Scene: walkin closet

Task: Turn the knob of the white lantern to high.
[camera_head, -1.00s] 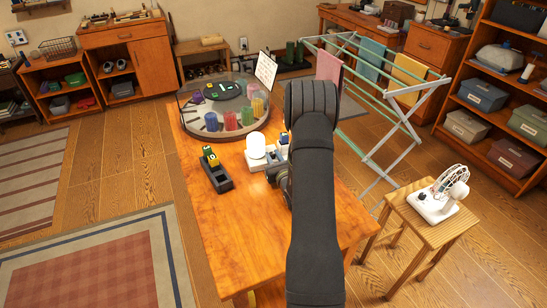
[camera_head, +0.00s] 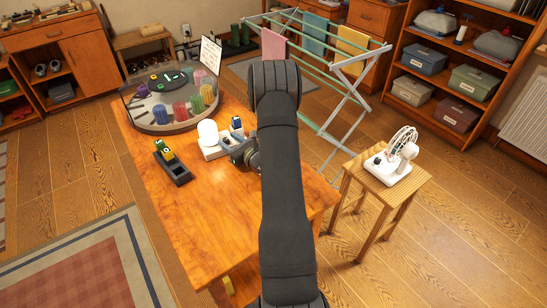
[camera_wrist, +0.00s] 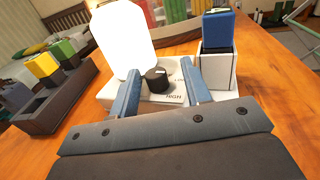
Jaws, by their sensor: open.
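The white lantern (camera_head: 207,131) stands upright and lit on the wooden table; its glowing body also shows in the wrist view (camera_wrist: 122,38). The black knob (camera_wrist: 156,80) sits on the lantern's white base (camera_wrist: 115,92). "HIGH" is printed on the base in front of the knob, and another label to its right is partly covered by a finger. My gripper (camera_wrist: 160,74) is open, with one blue finger on each side of the knob. I cannot tell whether the fingers touch it. The knob's pointer direction is unclear. In the head view my gripper (camera_head: 240,152) is partly hidden by my arm.
A blue block in a white holder (camera_wrist: 216,72) stands close to the right finger. A dark tray (camera_head: 181,176) with yellow and green blocks is left of the lantern. A round glass-walled tray (camera_head: 135,115) with colored cups is behind. The table front is clear.

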